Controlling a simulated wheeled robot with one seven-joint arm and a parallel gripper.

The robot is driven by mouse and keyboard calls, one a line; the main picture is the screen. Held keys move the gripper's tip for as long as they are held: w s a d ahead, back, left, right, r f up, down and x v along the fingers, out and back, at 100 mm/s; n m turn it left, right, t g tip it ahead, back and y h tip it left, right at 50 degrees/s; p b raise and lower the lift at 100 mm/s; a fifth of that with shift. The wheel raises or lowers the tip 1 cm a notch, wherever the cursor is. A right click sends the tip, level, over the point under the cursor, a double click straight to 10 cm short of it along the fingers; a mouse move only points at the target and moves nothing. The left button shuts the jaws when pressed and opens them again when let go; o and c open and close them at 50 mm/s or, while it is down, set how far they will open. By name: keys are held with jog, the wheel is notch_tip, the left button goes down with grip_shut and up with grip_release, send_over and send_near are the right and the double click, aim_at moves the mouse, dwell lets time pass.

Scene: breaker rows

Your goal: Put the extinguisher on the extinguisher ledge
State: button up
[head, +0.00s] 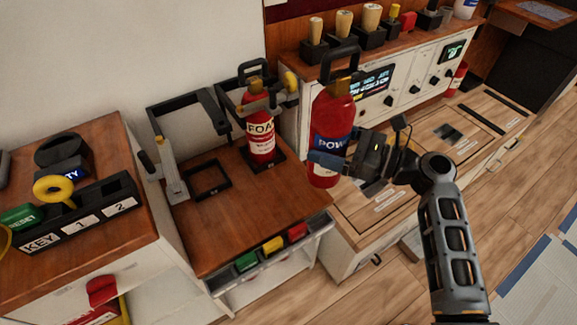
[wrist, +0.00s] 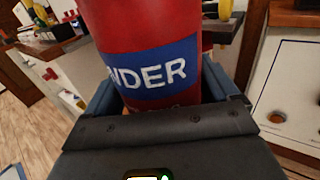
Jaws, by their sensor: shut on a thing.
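A red extinguisher with a blue label (head: 333,125) is in my gripper (head: 322,160), upright, in front of the white control panel. Its label reads "POW" in the head view and "NDER" in the wrist view (wrist: 155,72). My gripper is shut around its lower body. A wooden ledge (head: 235,220) lies to the left, with an empty black square frame (head: 207,180) on it. A second red extinguisher, labelled "FOA" (head: 260,135), stands at the ledge's back right, in a black base with a bracket around it. The held extinguisher's base appears clear of the ledge.
An open black bracket (head: 190,105) and a grey lever (head: 171,170) stand by the empty frame. A key box (head: 80,215) sits on the left cabinet. Green, yellow and red blocks (head: 272,245) line the ledge's front. The ledge's front surface is bare.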

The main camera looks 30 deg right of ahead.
jog(key=w+a+f+b, duration=0.2)
jog(key=w+a+f, duration=0.4)
jog(key=a+f, duration=0.3)
jog(key=shift+w+a+f, duration=0.25)
jog(key=shift+w+f, duration=0.1)
jog(key=shift+f, duration=0.4)
jog(key=shift+f, duration=0.15)
jog(key=o, duration=1.8)
jog(key=shift+s+f, duration=0.1)
jog(key=shift+f, duration=0.1)
jog(key=shift+r, duration=0.1)
jog(key=v, duration=1.2)
